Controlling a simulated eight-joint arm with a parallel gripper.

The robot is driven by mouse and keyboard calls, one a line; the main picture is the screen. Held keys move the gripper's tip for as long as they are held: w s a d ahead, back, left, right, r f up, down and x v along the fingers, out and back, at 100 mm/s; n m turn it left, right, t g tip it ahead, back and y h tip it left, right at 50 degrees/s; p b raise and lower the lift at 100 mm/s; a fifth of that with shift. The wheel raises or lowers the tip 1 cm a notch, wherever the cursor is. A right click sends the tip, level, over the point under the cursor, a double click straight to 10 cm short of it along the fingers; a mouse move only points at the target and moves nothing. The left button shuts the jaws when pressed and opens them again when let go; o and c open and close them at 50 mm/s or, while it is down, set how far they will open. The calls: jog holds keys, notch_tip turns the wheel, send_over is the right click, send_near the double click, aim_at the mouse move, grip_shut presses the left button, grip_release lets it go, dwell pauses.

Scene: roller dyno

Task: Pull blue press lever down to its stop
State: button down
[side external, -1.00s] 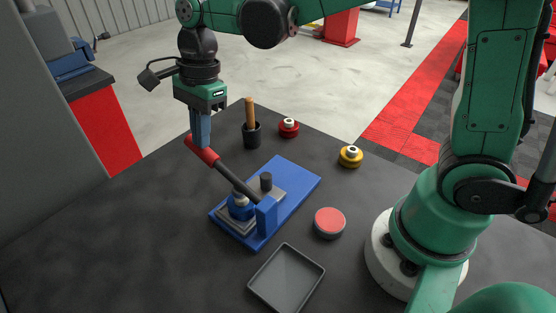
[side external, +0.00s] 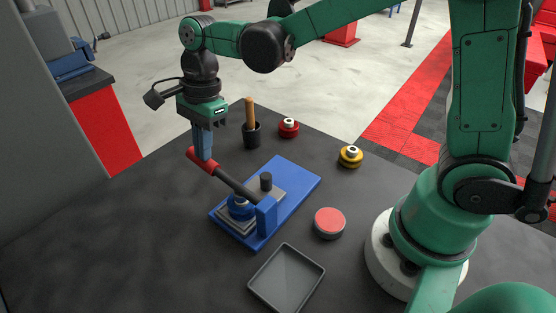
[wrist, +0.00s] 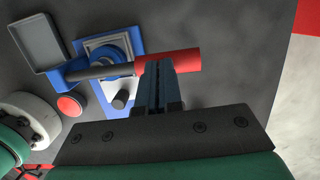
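The blue press (side external: 290,180) stands on the dark table, with its lever's black rod (side external: 235,183) running up and left to a red grip (side external: 199,160). The lever slopes only a little above level. My gripper (side external: 204,156) points down at the red grip, its blue-grey fingers together and their tips at the grip. In the wrist view the fingers (wrist: 158,66) lie side by side along the red grip (wrist: 185,62), not one on each side of it. The blue ram (side external: 240,204) sits low over the grey plate; its underside is hidden.
A grey tray (side external: 287,280) and a red-topped round tin (side external: 329,222) stand near the press. A dark cup with a wooden handle (side external: 250,116), a red knobbed piece (side external: 289,127) and a yellow one (side external: 350,156) stand behind. The table left of the press is clear.

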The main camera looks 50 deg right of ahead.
dwell(0.4)
notch_tip(320, 180, up, 10)
dwell(1.0)
jog(key=shift+d, duration=0.1)
jog(key=s+d+f+n+t+h, duration=0.1)
jog(key=s+d+f+n+t, duration=0.2)
jog(key=n, duration=0.6)
jog(key=s+d+f+n+t+h, duration=0.1)
jog(key=s+d+f+n+t, duration=0.2)
jog(key=n, duration=0.6)
jog(key=s+d+t, duration=0.1)
jog(key=s+d, duration=0.1)
jog(key=d, duration=0.1)
jog(key=shift+d, duration=0.3)
